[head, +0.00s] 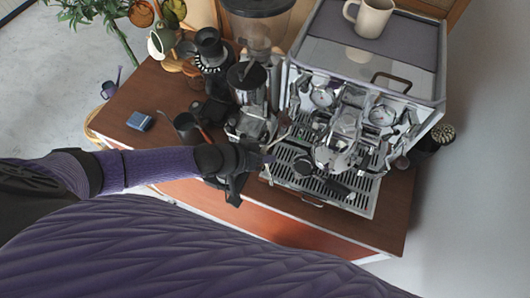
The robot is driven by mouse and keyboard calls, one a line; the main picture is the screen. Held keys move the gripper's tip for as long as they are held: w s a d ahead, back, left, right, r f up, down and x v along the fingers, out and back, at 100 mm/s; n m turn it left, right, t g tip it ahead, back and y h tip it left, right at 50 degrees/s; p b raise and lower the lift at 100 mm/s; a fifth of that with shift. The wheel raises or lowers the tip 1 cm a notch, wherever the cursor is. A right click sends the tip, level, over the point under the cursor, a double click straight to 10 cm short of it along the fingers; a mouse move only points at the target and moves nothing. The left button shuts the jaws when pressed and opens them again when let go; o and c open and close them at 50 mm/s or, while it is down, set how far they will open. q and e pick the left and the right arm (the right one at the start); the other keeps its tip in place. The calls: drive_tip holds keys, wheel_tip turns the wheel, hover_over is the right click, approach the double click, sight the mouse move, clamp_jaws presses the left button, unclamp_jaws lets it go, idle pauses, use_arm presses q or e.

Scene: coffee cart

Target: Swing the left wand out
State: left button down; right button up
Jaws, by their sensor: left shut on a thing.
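The espresso machine (420,117) stands on the right half of the wooden cart, its chrome front facing me. My left gripper (268,157) reaches in from the left to the machine's left front side, above the left end of the drip tray (345,199). It is shut on the left wand, whose thin metal tube (284,131) shows just beyond the fingertips. The gripper hides most of the wand, so its exact angle is hard to tell. My right gripper is not in view.
A coffee grinder (257,30) stands close left of the machine, near my left gripper. A cream mug (369,17) sits on top of the machine.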

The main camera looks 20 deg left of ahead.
use_arm(q)
drive_tip(key=shift+w, duration=0.1)
drive_tip(key=c, duration=0.6)
unclamp_jaws()
drive_tip(key=p+v, duration=0.1)
drive_tip(key=v, duration=0.9)
drive_tip(key=shift+p, duration=0.3)
